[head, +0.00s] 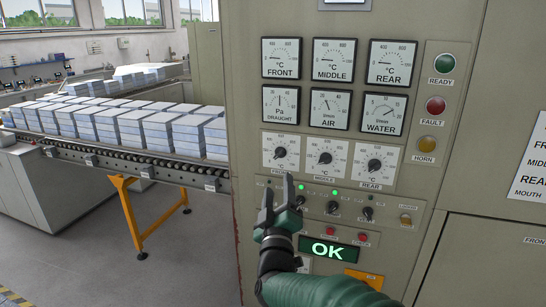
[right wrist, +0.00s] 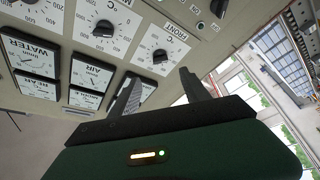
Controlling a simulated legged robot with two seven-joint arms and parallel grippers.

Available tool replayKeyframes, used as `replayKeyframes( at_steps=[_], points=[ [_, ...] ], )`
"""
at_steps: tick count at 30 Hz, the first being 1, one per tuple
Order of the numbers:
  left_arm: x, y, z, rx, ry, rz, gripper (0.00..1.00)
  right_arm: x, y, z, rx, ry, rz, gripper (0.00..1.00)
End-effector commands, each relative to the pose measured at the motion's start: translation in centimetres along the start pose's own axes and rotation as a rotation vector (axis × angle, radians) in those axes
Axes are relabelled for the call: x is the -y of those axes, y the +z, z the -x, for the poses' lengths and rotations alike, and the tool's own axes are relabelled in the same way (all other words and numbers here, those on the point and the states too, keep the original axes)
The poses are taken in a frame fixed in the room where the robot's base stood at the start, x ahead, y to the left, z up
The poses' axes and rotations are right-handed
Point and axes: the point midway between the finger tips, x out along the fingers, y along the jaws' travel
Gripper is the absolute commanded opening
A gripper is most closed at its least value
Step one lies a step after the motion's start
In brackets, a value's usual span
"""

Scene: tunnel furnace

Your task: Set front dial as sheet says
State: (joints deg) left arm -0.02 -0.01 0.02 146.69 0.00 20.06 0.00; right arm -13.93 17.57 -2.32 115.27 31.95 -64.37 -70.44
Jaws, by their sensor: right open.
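The front dial (head: 280,153) is a black knob on a white scale plate, the leftmost of three dials on the furnace panel. In the right wrist view the front dial (right wrist: 160,56) lies just beyond my fingertips, and its plate reads FRONT. My right gripper (head: 278,194) is open and empty, a little below the front dial in the head view and apart from it. Its two fingers (right wrist: 158,82) stand spread in the right wrist view. A white sheet (head: 528,165) at the right edge is cut off; its values are not visible. My left gripper is not in view.
The middle dial (head: 325,158) and rear dial (head: 374,166) sit close to the right. Small switches and lit green lamps lie below, above a green OK display (head: 328,250). Gauges are above. A roller conveyor (head: 120,155) with stacked blocks runs at the left.

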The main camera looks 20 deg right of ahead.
Motion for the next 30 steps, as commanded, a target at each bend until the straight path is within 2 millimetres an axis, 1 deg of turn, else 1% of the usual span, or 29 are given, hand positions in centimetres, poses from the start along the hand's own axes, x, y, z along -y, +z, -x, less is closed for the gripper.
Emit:
replayKeyframes(
  at_steps=[1,6,9,12,17,23,24,30],
  points=[
    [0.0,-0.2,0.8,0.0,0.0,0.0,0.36,-0.3,-0.2,-1.6,0.003,0.001,0.0,0.55],
    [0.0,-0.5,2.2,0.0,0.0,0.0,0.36,-0.3,-0.1,-6.0,0.003,0.001,0.0,0.55],
    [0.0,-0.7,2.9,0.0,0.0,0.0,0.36,-0.3,-0.2,-8.2,0.001,0.001,0.0,0.55],
    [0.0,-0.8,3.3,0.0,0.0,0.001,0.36,-0.2,-0.1,-9.8,0.001,0.0,-0.001,0.55],
    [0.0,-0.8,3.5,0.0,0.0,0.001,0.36,-0.1,0.0,-10.9,0.001,-0.001,-0.002,0.55],
    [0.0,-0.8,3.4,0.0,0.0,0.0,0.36,0.0,0.0,-11.0,0.0,-0.001,-0.002,0.55],
    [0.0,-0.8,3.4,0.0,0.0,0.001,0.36,0.0,0.0,-11.0,0.0,-0.001,-0.002,0.53],
    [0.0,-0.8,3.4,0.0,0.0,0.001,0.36,0.0,0.0,-10.9,0.0,-0.002,-0.002,0.27]
  ],
)
